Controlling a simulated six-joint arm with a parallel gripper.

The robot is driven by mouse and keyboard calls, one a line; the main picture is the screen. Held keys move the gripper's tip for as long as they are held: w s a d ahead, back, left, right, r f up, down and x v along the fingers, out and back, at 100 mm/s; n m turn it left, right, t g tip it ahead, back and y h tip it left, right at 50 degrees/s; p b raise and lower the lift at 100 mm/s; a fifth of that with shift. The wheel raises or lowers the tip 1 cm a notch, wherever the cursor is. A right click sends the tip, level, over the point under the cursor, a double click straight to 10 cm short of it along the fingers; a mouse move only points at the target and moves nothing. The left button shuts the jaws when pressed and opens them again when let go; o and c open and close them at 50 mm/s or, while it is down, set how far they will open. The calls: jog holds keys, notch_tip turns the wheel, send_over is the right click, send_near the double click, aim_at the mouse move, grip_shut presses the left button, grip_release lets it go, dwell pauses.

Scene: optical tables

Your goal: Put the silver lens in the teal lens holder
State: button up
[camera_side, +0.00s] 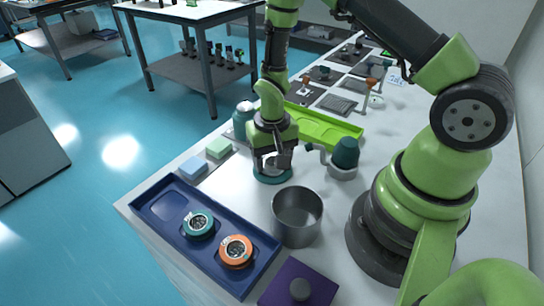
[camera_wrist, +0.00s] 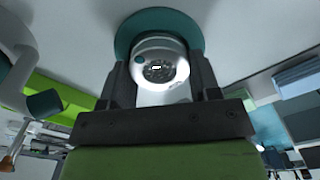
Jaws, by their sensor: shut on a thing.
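My gripper (camera_side: 273,163) points down at the middle of the table and is shut on a silver round piece, which looks like the silver lens (camera_wrist: 160,62). The lens has a shiny dark centre and sits between the two dark fingers in the wrist view. A flat teal disc (camera_side: 272,178) lies on the table directly below my gripper; its teal rim (camera_wrist: 125,35) shows around the lens in the wrist view. It may be the teal lens holder. I cannot tell whether the lens touches it. The fingers hide most of the lens in the side view.
A blue tray (camera_side: 159,232) at front left holds a teal-ringed piece (camera_side: 198,224) and an orange-ringed piece (camera_side: 236,251). A metal pot (camera_side: 297,216) stands near my gripper. A teal-capped grey device (camera_side: 345,153) is to the right, a green tray (camera_side: 325,124) behind.

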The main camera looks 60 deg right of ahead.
jog(key=shift+f, duration=0.15)
jog(key=o, duration=0.9)
jog(key=shift+o, duration=0.2)
notch_tip(320, 180, up, 13)
notch_tip(320, 180, up, 12)
jog(key=n+t, duration=0.1)
jog(key=t, duration=0.3)
send_over(272, 160)
jog(key=s+a, duration=0.2)
jog(key=s, duration=0.3)
jog(key=s+a+r+n+t+y, duration=0.1)
jog(key=s+a+r+t+y, duration=0.1)
jog(key=s+r, duration=0.3)
jog(key=s+a+t, duration=0.1)
jog(key=s, duration=0.2)
jog(key=shift+s+r+n, duration=0.35)
jog(key=shift+s+n, duration=0.05)
